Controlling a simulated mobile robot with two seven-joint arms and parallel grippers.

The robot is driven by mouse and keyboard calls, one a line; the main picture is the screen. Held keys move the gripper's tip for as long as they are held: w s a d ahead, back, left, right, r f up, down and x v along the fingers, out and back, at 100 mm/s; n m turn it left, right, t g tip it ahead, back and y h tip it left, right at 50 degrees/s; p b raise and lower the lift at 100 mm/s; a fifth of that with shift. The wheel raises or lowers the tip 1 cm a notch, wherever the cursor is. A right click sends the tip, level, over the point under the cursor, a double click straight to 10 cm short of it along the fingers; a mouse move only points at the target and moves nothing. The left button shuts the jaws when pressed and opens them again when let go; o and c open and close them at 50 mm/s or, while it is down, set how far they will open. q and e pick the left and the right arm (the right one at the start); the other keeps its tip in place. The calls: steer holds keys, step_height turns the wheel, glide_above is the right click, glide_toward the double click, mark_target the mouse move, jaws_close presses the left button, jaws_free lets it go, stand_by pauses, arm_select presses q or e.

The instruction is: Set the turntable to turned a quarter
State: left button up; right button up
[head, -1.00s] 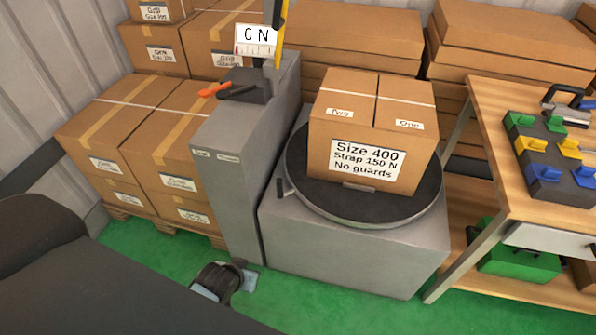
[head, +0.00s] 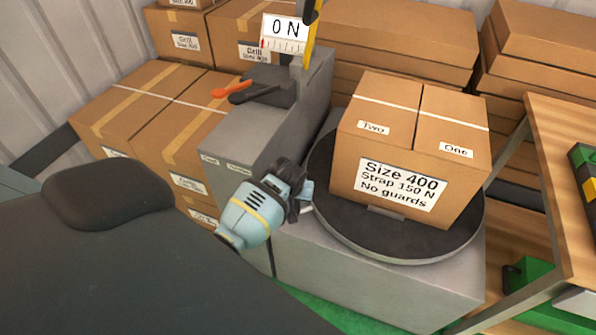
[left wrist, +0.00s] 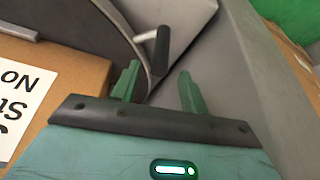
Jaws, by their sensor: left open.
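The turntable (head: 420,243) is a dark round disc with a grey rim on a grey pedestal. A carton (head: 345,150) marked "Size 400, Strap 150 N, No guards" stands on it, its label facing the front. My left gripper (head: 304,190) is at the turntable's left edge in the head view, mostly hiding the turntable's handle there. In the left wrist view my left gripper (left wrist: 160,88) has its two green fingers apart and empty. The dark handle (left wrist: 162,50) on a light stem stands just beyond the fingertips, roughly in line with the gap. My right gripper is not in view.
A grey column (head: 300,95) with orange and black levers (head: 232,89) and a "0 N" display (head: 284,32) stands left of the turntable. Stacked cartons (head: 130,105) are behind it. A wooden bench (head: 550,150) stands close on the right.

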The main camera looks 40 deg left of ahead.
arm_select(q)
steer(key=b+x, duration=0.1)
steer(key=x, duration=0.4)
steer(key=shift+f+b, duration=0.3)
steer(key=shift+b, duration=0.05)
steer(key=shift+w+a+f, duration=0.15)
steer(key=shift+w+f, duration=0.05)
steer(key=shift+f, duration=0.35)
steer(key=shift+w, duration=0.1)
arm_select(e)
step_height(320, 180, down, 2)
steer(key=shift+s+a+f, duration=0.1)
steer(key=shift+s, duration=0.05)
arm_select(q)
jaws_close()
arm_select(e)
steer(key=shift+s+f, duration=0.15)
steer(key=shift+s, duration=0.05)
